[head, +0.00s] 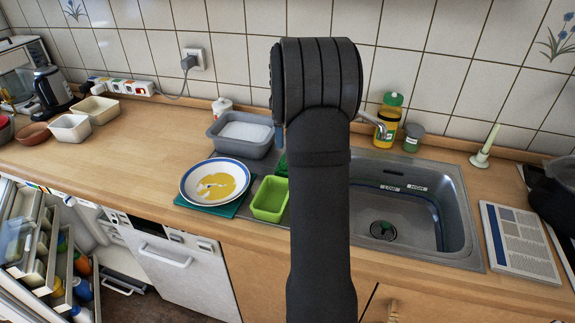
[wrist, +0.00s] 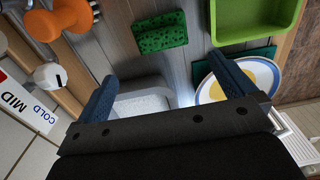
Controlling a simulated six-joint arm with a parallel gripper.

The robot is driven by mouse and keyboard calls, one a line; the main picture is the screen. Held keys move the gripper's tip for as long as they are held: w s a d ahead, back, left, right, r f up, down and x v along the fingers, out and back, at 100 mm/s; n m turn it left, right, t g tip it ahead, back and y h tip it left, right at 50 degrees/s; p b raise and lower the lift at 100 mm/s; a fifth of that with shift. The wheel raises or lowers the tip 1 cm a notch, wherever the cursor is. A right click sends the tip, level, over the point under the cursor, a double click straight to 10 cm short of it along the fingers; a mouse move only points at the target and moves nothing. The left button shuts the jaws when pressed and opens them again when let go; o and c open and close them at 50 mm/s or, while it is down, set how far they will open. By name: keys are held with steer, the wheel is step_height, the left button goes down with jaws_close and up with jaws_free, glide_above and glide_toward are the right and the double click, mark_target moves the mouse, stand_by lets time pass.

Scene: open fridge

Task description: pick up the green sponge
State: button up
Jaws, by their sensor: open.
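The green sponge (wrist: 160,32) lies flat on the grey ribbed draining surface in the wrist view, near the top middle. In the head view only a dark green edge of it (head: 281,165) shows beside my arm; the rest is hidden. My gripper (wrist: 162,68) is open and empty, its two blue fingers wide apart. In the wrist view the sponge appears above and between the fingertips, apart from them. In the head view my arm hides most of the gripper.
A bright green tub (head: 269,199) stands close to the sponge. A plate with yellow food (head: 187,188) lies left of it, and a grey tub (head: 222,145) stands behind. The sink (head: 445,210) is right of my arm. An orange object (wrist: 68,18) shows in the wrist view.

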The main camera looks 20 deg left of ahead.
step_height(320, 180, down, 7)
steer(key=shift+r, duration=0.15)
steer(key=shift+s+d+f, duration=0.1)
steer(key=shift+f, duration=1.25)
steer(key=shift+d+f, duration=0.1)
steer(key=shift+f, duration=1.25)
steer(key=c, duration=0.8)
